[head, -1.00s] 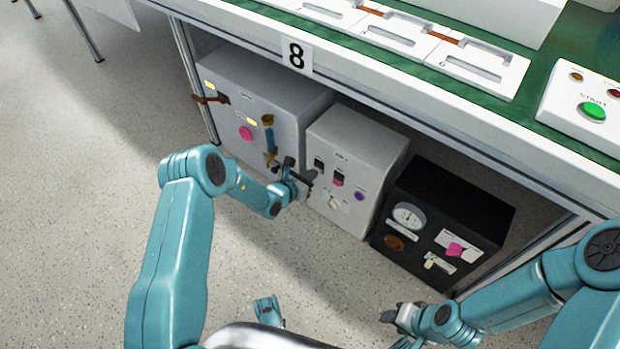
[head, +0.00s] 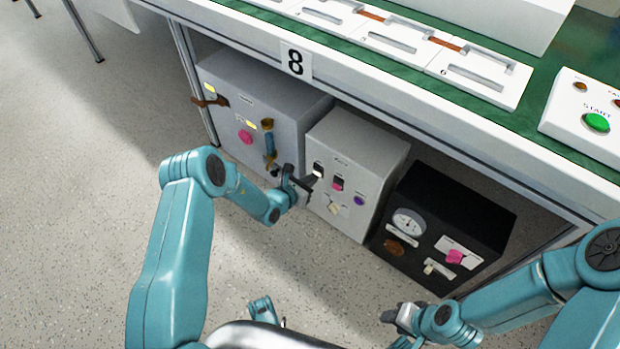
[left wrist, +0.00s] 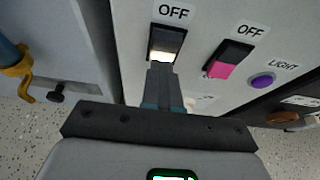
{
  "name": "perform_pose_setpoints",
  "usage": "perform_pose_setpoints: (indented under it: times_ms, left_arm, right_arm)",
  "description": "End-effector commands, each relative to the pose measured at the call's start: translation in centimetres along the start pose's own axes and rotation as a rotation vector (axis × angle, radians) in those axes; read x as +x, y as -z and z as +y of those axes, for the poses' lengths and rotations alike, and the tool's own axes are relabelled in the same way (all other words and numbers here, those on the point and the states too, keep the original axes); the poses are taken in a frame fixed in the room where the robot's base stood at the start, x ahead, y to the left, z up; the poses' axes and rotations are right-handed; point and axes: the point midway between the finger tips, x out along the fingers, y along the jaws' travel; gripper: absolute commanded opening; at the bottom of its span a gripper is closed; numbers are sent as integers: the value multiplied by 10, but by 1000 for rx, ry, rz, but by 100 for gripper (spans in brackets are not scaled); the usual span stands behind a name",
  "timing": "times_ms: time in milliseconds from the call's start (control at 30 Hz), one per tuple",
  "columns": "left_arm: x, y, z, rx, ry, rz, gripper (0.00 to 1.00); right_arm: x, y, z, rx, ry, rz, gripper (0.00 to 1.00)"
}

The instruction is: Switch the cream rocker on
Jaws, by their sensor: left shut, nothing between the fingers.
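The cream rocker (head: 317,170) sits in a black frame at the upper left of the front of the light grey box. In the left wrist view the cream rocker (left wrist: 165,44) shows a bright cream lower part and a dark upper part, with an "OFF" label above it. My left gripper (head: 312,182) is shut and empty, just below the rocker. In the wrist view its fingertips (left wrist: 161,68) overlap the rocker's lower edge; I cannot tell whether they touch.
A pink rocker (left wrist: 221,68) with its own "OFF" label and a purple button (left wrist: 262,81) lie to the right. A grey box (head: 225,115) with a blue handle (head: 269,140) stands left, a black box (head: 465,205) right. The white bench edge (head: 400,110) overhangs them.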

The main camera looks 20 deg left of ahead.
Motion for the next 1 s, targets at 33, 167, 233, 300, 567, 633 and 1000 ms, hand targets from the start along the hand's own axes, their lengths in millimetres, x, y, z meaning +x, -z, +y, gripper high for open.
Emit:
perform_pose_setpoints:
  times_ms: [33, 167, 233, 300, 567, 633, 1000]
  left_arm:
    - [0, -10, 1, 7, -2, -17, 0]
    - [-4, -18, 1, 9, -2, -20, 0]
    - [-5, -22, 1, 9, -2, -22, 0]
    - [-6, -24, 1, 10, -3, -22, 0]
    - [-5, -22, 2, 9, -3, -20, 0]
    - [-5, -22, 2, 8, -3, -19, 0]
    - [-14, -20, 12, 8, 0, -15, 0]
  right_arm:
    - [-3, 0, -1, 0, 0, 0, 43]
    - [-9, 0, -3, 0, 0, 0, 43]
    - [-12, 0, -4, 0, 0, 1, 43]
    - [-13, 0, -5, 0, 0, 1, 43]
    - [-12, 0, -4, 0, 0, 1, 43]
    - [-12, 0, -4, 0, 0, -1, 43]
    - [-14, -6, -6, -3, 0, -19, 43]
